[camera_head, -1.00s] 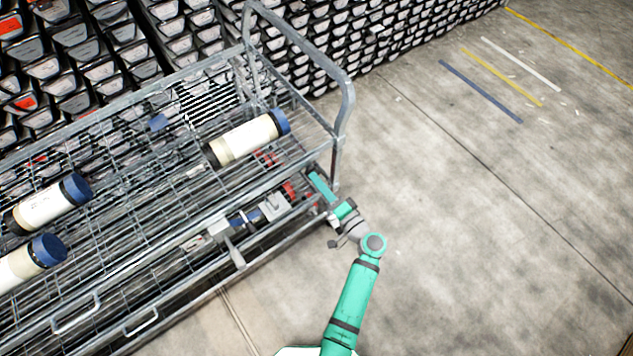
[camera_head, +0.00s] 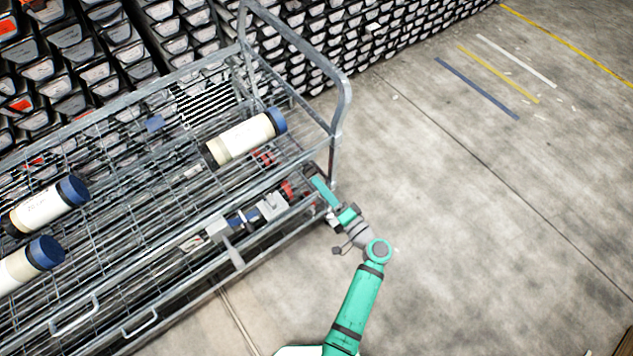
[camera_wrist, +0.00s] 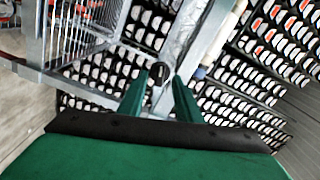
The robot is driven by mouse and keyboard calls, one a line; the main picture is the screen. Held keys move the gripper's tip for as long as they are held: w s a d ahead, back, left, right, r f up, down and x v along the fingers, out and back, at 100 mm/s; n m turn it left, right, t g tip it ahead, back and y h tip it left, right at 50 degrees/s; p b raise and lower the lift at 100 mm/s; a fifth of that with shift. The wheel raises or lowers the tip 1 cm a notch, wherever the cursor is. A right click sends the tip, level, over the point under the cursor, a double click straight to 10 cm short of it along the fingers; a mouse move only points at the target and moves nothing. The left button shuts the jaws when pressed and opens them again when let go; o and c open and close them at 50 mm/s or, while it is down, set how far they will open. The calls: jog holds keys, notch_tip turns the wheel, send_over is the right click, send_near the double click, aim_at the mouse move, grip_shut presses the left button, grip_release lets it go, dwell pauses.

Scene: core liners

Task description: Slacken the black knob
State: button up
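A small black rounded thing, likely the black knob (camera_wrist: 158,71), shows in the wrist view at the gap between my fingertips. I cannot tell whether a finger touches it. My gripper (camera_wrist: 160,78) is green, with its two fingers apart, and nothing is clamped between them. In the head view my gripper (camera_head: 318,185) is at the right end of the metal cart (camera_head: 338,110), beside its lower corner post. The knob cannot be made out in the head view.
White cylinders with blue caps (camera_head: 245,137) lie on the cart's wire shelf. Red and grey fittings (camera_head: 272,206) sit on the lower level near my gripper. Racks of black trays (camera_head: 300,50) stand behind. The concrete floor (camera_head: 480,220) to the right is clear.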

jog(key=v, duration=0.8)
dwell(0.4)
jog(key=s+a+f+g+h, duration=0.3)
jog(key=s+f+h, duration=0.2)
jog(key=s+f, duration=0.35)
jog(key=s+f+h, duration=0.2)
jog(key=s+h, duration=0.2)
jog(key=s, duration=0.5)
jog(key=s+a+r+n+t, duration=0.2)
jog(key=s+r, duration=0.3)
jog(key=r, duration=0.6)
jog(key=s+a+r+n+t+h, duration=0.1)
jog(key=s+r+n, duration=0.4)
jog(key=r, duration=0.6)
jog(key=shift+a+n+t+h, duration=0.3)
jog(key=shift+a+t, duration=0.1)
jog(key=shift+a, duration=0.15)
